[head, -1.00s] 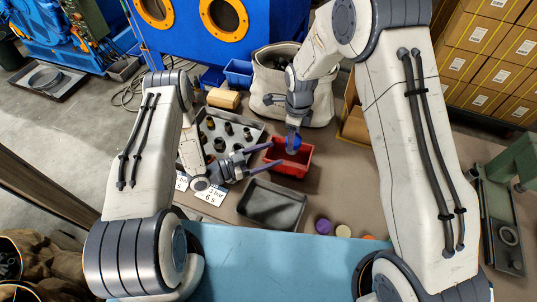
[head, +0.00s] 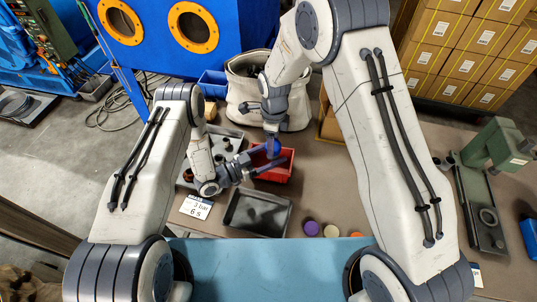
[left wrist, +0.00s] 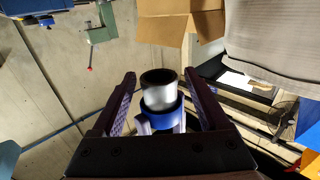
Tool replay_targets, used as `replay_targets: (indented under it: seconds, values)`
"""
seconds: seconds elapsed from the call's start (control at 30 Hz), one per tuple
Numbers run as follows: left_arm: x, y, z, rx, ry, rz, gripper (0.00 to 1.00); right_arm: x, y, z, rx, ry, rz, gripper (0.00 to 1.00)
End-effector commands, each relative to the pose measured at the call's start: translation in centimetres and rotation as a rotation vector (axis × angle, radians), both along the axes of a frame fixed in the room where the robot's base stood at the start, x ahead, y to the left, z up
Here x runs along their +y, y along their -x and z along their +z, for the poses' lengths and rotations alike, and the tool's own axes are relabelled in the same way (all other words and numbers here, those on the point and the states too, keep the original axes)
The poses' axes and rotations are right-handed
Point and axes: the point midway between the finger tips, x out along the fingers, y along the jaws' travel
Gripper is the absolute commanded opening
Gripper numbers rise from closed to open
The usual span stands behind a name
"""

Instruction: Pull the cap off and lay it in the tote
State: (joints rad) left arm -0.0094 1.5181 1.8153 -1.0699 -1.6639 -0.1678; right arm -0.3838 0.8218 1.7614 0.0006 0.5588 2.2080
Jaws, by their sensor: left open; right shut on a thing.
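A part made of a silvery cylinder (left wrist: 160,90) with a dark rim and a blue cap (left wrist: 161,115) shows in the left wrist view, between the spread fingers of my left gripper (left wrist: 162,100) and apart from both. In the head view the blue cap (head: 273,147) shows at the tip of my right gripper (head: 271,136), which is shut on the part and points down. My left gripper (head: 274,154) is open beside it, its fingers pointing right. The red tote (head: 276,174) lies under both grippers, partly hidden by my left fingers.
A dark grey tray (head: 257,230) stands in front of the tote. A metal tray with dark parts (head: 227,143) lies behind my left arm. A canvas sack (head: 240,105) stands at the back. Purple (head: 311,228) and cream discs (head: 331,231) lie near the front.

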Motion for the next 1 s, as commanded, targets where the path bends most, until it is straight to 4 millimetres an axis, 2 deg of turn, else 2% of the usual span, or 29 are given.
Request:
replay_targets:
  seconds: [0.17,0.2,0.37,0.63,1.0]
  values:
    - [0.0,0.0,0.0,0.000,0.000,0.000,0.78,0.0,0.0,0.0,-0.001,-0.001,0.000,0.08]
    - [0.0,0.0,0.0,0.000,0.000,0.000,0.62,0.0,0.0,0.0,-0.001,-0.001,0.000,0.08]
    - [0.0,0.0,0.0,0.000,0.000,0.001,0.01,0.0,0.0,0.0,-0.001,-0.001,0.000,0.08]
    - [0.1,-0.1,0.1,-0.002,0.001,0.001,0.00,0.0,0.0,0.3,-0.001,-0.001,0.000,0.08]
    - [0.1,0.0,0.0,-0.001,0.000,0.001,0.00,0.0,-0.1,1.7,-0.001,-0.001,0.000,0.08]
